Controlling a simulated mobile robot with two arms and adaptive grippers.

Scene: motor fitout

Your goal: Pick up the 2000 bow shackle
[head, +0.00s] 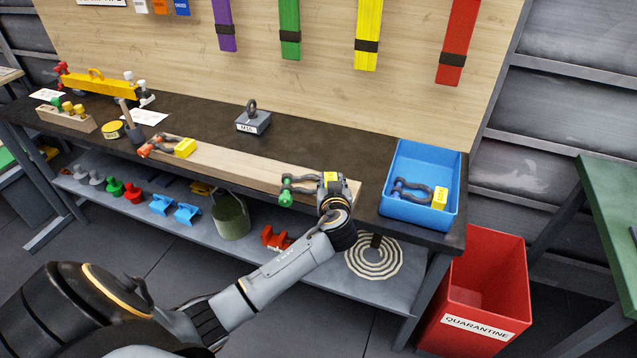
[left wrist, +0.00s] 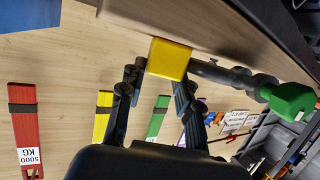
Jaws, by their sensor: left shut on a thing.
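A bow shackle with a green pin end (head: 287,195) and a yellow tag (head: 331,180) is at the right end of a wooden plank (head: 240,168) on the dark bench. My left gripper (head: 333,196) is shut on this shackle at its tagged end. In the left wrist view the yellow tag (left wrist: 169,58) sits between the fingers (left wrist: 155,88), and the green pin end (left wrist: 292,101) points right. The tag's print cannot be read, so I cannot tell its rating. The gripper hides part of the shackle. My right gripper is not in view.
An orange-pinned shackle (head: 157,146) lies at the plank's left end. A blue bin (head: 441,215) right of the gripper holds a dark shackle (head: 412,188). An eyebolt weight (head: 253,122) stands behind the plank. A red quarantine bin (head: 480,285) stands on the floor.

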